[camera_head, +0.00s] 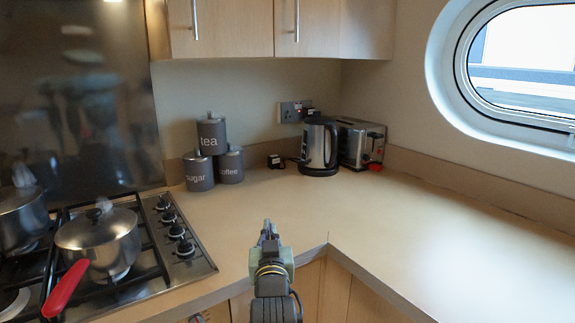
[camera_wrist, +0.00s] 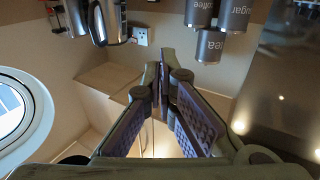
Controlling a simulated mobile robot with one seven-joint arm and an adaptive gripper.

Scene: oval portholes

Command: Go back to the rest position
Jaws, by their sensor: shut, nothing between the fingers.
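My gripper (camera_head: 267,228) is at the front edge of the counter (camera_head: 430,220), near the inner corner, in the head view. In the wrist view my gripper (camera_wrist: 163,75) shows its two fingers with the tips together and nothing between them. No object touches the gripper in either view. My forearm hides part of the cabinet front below the counter.
A kettle (camera_head: 319,147) and a toaster (camera_head: 361,145) stand in the back corner. Grey tea (camera_head: 212,135), sugar (camera_head: 199,172) and coffee (camera_head: 230,165) canisters are stacked left of them. A red-handled pot (camera_head: 98,240) is on the hob (camera_head: 180,262). The right counter is clear.

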